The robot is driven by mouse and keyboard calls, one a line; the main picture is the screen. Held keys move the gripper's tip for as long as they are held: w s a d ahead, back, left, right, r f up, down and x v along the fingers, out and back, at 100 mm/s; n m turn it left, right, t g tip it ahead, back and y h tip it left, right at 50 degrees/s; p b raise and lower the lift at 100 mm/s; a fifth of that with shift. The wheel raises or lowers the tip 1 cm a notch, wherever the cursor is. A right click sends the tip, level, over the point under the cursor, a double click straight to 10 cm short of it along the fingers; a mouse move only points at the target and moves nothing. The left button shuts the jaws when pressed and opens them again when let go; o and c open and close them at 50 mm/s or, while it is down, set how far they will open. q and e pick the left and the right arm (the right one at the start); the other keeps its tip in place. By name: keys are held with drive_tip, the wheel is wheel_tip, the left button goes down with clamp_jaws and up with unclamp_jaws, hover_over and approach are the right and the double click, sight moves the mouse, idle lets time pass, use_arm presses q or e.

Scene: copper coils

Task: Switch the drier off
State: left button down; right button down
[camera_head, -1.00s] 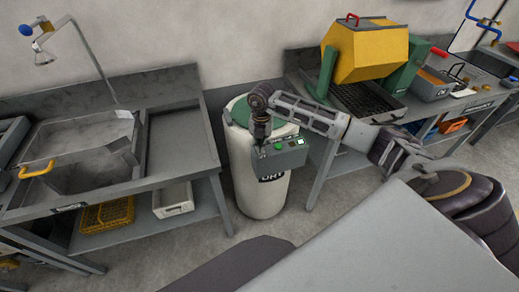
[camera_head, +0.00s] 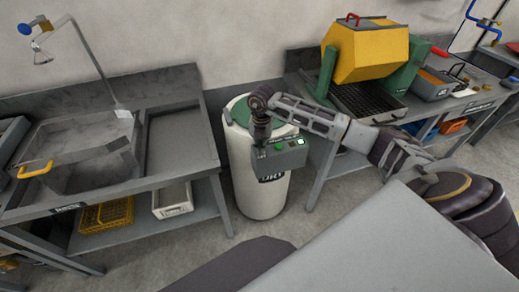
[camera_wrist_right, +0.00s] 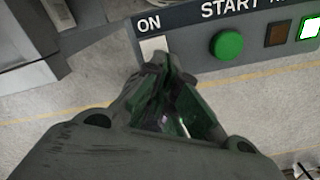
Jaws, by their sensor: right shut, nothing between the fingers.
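The drier (camera_head: 255,185) is a white drum with a green lid, standing between two benches. A grey control box (camera_head: 283,156) is on its front. In the right wrist view, the box (camera_wrist_right: 190,22) shows a pale switch (camera_wrist_right: 153,46) under the word ON, a green START button (camera_wrist_right: 227,44), a dark brown lamp (camera_wrist_right: 279,33) and a lit green lamp (camera_wrist_right: 311,27). My right gripper (camera_wrist_right: 160,62) is shut and empty, its fingertips at the lower edge of the pale switch; I cannot tell if they touch it. In the head view, my right gripper (camera_head: 260,150) covers the box's left end.
A sink bench (camera_head: 180,145) stands to the left, with a yellow crate (camera_head: 108,214) and a white crate (camera_head: 172,200) below. A yellow tumbler (camera_head: 366,52) sits on the right bench. Open floor lies before the drier.

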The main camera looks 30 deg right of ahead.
drive_tip(key=shift+f, duration=0.3)
drive_tip(key=shift+r, duration=0.1)
idle(0.3)
drive_tip(key=shift+r+p, duration=0.3)
drive_tip(key=shift+r, duration=0.3)
drive_tip(key=shift+r+p, duration=1.7)
drive_tip(key=shift+r, duration=1.15)
